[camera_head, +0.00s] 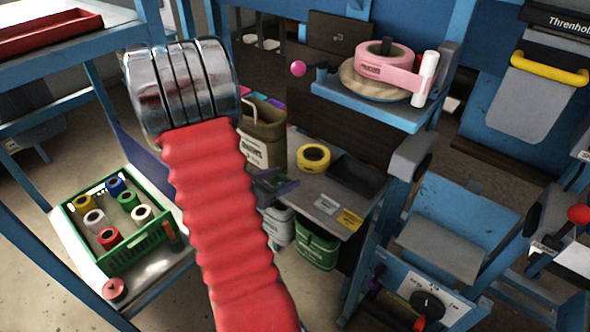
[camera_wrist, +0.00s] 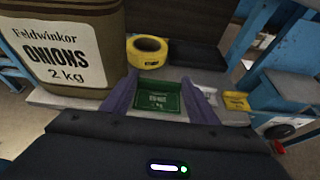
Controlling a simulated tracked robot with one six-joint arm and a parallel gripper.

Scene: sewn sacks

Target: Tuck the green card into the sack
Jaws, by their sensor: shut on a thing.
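My gripper (camera_wrist: 158,80) shows in the wrist view with two purple fingers on either side of a green card (camera_wrist: 158,97) with pale print, shut on it. In the head view my gripper (camera_head: 277,183) is partly hidden behind my red arm, and I cannot make out the card there. The sack (camera_wrist: 60,65), olive-brown with a white label reading "ONIONS 2 kg", stands upright at the left of the wrist view, left of the card and apart from it. In the head view the sack (camera_head: 264,128) stands with its top open, partly behind my arm.
A yellow tape roll (camera_head: 313,157), a black tray (camera_head: 357,175), a grey card (camera_head: 326,204) and a yellow card (camera_head: 349,219) lie on the bench. A green bag (camera_head: 317,246) is below its front edge. A green crate (camera_head: 125,252) of rolls stands left.

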